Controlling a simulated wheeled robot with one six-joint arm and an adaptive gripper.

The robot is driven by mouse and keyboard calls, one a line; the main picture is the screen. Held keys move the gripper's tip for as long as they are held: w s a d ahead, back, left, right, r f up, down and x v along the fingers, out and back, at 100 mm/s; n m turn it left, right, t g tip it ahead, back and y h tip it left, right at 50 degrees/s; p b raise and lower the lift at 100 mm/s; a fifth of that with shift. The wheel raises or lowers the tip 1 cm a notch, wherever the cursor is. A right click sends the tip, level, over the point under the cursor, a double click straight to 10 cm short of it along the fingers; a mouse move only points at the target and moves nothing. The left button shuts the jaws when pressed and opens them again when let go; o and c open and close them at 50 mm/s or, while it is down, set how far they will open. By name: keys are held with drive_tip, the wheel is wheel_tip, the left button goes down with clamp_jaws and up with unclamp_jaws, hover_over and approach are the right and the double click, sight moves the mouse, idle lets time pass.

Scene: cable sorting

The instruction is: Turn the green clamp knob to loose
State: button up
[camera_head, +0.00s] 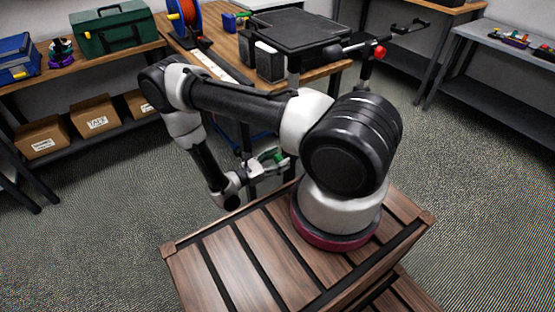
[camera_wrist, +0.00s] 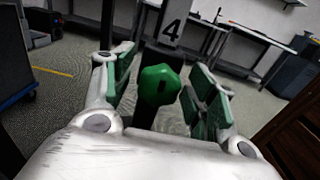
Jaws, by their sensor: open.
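The green clamp knob (camera_wrist: 158,86) shows in the middle of the wrist view, on a dark upright part with a plate marked "4" (camera_wrist: 171,28) behind it. My gripper (camera_wrist: 160,76) is open, with one green-padded finger to the left of the knob and one to the right. Gaps show on both sides, so the fingers appear apart from the knob. In the head view my gripper (camera_head: 272,160) is beside the near leg of the workbench. A green patch shows there, but I cannot tell knob from finger pads. The lower part of the knob's mount is hidden.
The wooden workbench (camera_head: 214,62) holds a cable reel (camera_head: 186,20) and a dark flat-topped machine (camera_head: 300,28). A green toolbox (camera_head: 112,29) stands on the left shelf, with cardboard boxes (camera_head: 95,117) below. Open carpet lies to the left and right.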

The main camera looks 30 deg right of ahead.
drive_tip(key=c, duration=1)
drive_tip(key=shift+n, duration=0.3)
drive_tip(key=n, duration=0.4)
drive_tip(key=shift+w+n, duration=0.1)
drive_tip(key=shift+n, duration=0.3)
drive_tip(key=n, duration=0.4)
drive_tip(key=shift+f+n, duration=0.1)
drive_tip(key=shift+n, duration=0.2)
drive_tip(key=n, duration=0.5)
drive_tip(key=shift+w, duration=0.1)
drive_tip(key=shift+f+n, duration=0.15)
drive_tip(key=shift+n, duration=2.25)
